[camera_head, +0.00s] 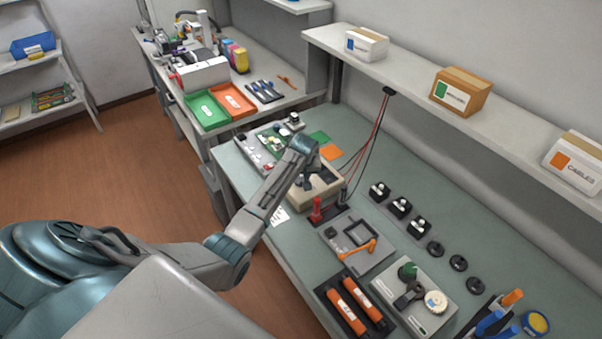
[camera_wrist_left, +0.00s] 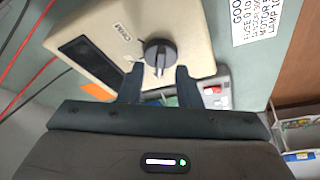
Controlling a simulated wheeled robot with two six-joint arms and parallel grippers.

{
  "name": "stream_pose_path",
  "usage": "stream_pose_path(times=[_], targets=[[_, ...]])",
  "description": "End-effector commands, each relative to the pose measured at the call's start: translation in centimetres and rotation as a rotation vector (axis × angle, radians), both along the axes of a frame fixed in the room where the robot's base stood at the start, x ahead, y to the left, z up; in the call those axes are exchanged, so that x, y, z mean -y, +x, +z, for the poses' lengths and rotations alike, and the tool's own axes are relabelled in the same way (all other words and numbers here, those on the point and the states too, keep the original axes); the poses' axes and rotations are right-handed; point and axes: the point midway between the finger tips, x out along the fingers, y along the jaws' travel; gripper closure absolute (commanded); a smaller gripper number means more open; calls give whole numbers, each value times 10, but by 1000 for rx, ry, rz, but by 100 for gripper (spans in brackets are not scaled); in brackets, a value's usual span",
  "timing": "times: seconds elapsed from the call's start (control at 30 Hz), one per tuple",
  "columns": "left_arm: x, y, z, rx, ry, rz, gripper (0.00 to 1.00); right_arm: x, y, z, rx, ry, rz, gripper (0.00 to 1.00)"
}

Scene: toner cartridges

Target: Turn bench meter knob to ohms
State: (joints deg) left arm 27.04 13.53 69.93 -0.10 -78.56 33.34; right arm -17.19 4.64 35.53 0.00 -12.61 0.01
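The bench meter (camera_head: 325,191) is a beige box on the green bench, partly hidden by my left arm. In the left wrist view the meter (camera_wrist_left: 205,32) shows a dark display (camera_wrist_left: 90,60) and a round dark knob (camera_wrist_left: 158,54). A pale pointer mark on the knob faces down the picture, toward my gripper. Small lettering (camera_wrist_left: 122,32) sits on the panel, too small to read surely. My left gripper (camera_wrist_left: 160,74) is open, its fingertips apart on either side of the knob's lower edge; contact cannot be told. It is over the meter in the head view (camera_head: 304,184). My right gripper is not in view.
Red and black leads (camera_head: 372,140) run up from beside the meter. A red probe stand (camera_head: 317,212) and a grey tray with an orange tool (camera_head: 358,245) stand nearby. A circuit board tray (camera_head: 268,147) lies behind. A printed sheet (camera_wrist_left: 258,22) lies beside the meter.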

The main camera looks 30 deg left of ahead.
Motion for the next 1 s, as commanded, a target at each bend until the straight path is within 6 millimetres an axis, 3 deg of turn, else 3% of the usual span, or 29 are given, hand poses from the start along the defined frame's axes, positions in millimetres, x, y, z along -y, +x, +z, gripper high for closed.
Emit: stream_pose_path(times=[0.47, 0.63, 1.0], targets=[[-3, 3, -12, 0, 0, -1, 69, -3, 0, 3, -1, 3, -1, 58], [-3, 3, -12, 0, 0, -1, 100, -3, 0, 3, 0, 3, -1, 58], [-3, 3, -12, 0, 0, -30, 100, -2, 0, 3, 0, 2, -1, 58]])
